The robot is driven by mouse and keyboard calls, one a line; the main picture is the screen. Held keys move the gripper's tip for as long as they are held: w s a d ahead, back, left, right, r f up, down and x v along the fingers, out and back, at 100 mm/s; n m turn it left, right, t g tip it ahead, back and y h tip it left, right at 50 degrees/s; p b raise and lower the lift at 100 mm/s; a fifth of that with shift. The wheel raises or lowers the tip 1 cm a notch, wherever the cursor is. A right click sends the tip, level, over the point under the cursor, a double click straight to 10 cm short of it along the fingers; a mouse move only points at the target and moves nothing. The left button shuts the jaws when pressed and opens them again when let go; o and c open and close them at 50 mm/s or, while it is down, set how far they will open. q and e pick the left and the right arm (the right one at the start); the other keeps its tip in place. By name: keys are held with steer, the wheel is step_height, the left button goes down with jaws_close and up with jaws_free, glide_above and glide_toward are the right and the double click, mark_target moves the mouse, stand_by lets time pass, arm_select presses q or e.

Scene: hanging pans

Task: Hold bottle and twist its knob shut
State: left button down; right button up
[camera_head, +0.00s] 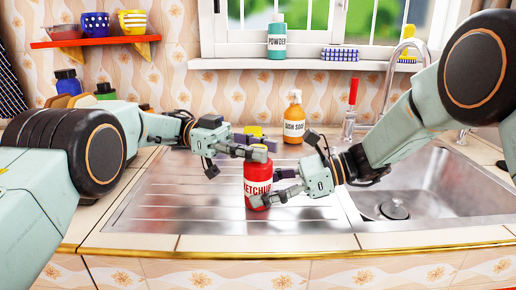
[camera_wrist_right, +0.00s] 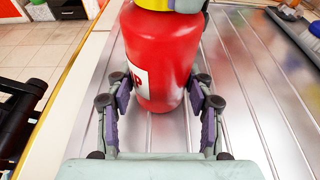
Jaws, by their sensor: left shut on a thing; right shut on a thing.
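The red ketchup bottle (camera_head: 257,184) stands upright on the metal drainboard. My right gripper (camera_head: 272,187) is shut on its body from the right, low down. In the right wrist view the bottle (camera_wrist_right: 160,60) sits between the two fingers, with part of its white label at the left. My left gripper (camera_head: 264,150) comes in from the left at the bottle's top and is shut on the yellow knob (camera_wrist_right: 185,5). The fingers hide much of the knob, so its turn cannot be told.
An orange dish soap bottle (camera_head: 294,122) stands close behind. The sink basin (camera_head: 430,185) opens at the right, with a red-handled brush (camera_head: 351,105) and a tap (camera_head: 392,75) behind it. The drainboard (camera_head: 165,210) is clear at front left.

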stand_by(0.5)
arm_select(q)
steer(key=c, duration=0.9)
jaws_free()
steer(key=shift+c, duration=0.2)
step_height(320, 180, up, 10)
